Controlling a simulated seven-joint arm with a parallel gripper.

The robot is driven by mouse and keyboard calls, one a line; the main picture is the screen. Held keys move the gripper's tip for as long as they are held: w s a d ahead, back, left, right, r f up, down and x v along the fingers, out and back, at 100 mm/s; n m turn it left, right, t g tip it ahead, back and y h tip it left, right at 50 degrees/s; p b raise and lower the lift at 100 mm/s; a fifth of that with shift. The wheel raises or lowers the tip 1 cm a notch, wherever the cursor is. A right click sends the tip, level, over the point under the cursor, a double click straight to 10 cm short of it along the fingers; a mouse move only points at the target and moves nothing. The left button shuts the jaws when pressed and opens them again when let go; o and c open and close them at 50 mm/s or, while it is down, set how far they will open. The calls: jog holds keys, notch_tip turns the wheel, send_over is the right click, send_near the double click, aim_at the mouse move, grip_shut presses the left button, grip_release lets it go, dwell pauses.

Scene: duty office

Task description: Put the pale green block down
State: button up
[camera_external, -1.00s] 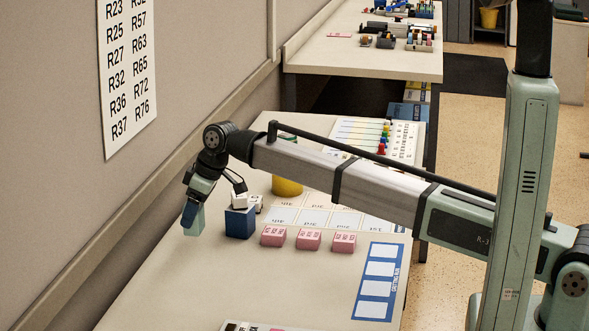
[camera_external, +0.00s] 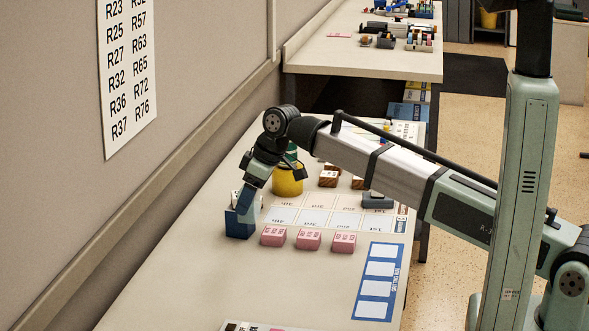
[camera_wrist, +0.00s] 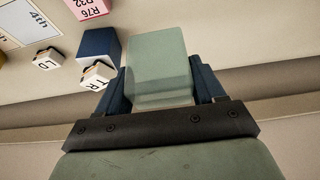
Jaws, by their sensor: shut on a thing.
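The pale green block (camera_wrist: 157,62) is held between the two fingers of my gripper (camera_wrist: 160,82) in the wrist view. In the external view my gripper (camera_external: 246,201) points down beside a dark blue block (camera_external: 238,226), and the pale green block (camera_external: 254,210) shows only in part behind a finger. The dark blue block (camera_wrist: 98,46) is just left of the held block in the wrist view. Whether the held block touches it or the table is not clear.
Small white lettered cubes (camera_wrist: 97,77) are near the blue block. Three pink blocks (camera_external: 308,239) stand in a row to the right, before printed cards (camera_external: 315,217). A yellow pot (camera_external: 287,181) stands behind. The table's front left (camera_external: 190,280) is clear.

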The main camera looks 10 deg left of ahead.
jog(key=shift+s+d+f, duration=0.15)
jog(key=shift+d+f, duration=0.1)
jog(key=shift+f, duration=0.1)
jog(key=shift+a+f, duration=0.1)
jog(key=shift+f, duration=4.6)
jog(key=shift+f, duration=0.1)
jog(key=o, duration=1.4)
jog(key=shift+c, duration=0.2)
jog(key=v, duration=1.2)
